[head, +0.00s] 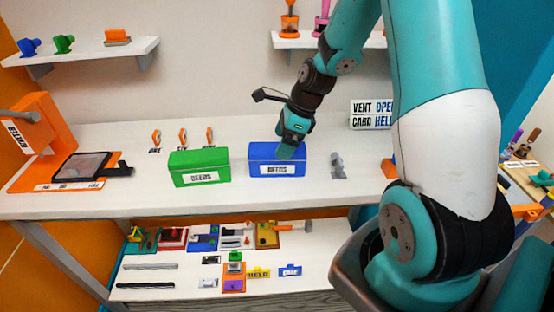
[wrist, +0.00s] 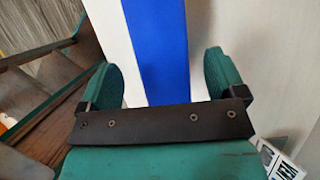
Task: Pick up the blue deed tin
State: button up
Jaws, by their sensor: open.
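The blue deed tin (head: 277,164), a box with a white label on its front, stands on the white bench right of the middle. My gripper (head: 289,148) is at the top of the tin, partly in front of it. In the wrist view, the tin (wrist: 158,50) shows as a blue band between my two green fingers, with a white band on its left. My gripper (wrist: 164,78) is open there, with a finger on either side of the blue band. The head view does not show whether the fingers touch the tin.
A green deed tin (head: 199,168) stands just left of the blue one. A small grey object (head: 338,166) is close on the right. Several orange items (head: 182,138) stand behind, and an orange press (head: 40,135) is at the far left. A lower shelf (head: 170,275) holds small things.

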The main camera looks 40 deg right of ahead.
aim_at(277, 160)
jog(key=shift+p+x, duration=0.4)
jog(key=shift+x, duration=2.2)
jog(key=shift+w, duration=0.15)
jog(key=shift+c, duration=0.2)
jog(key=c, duration=1.1)
jog(key=shift+c, duration=0.4)
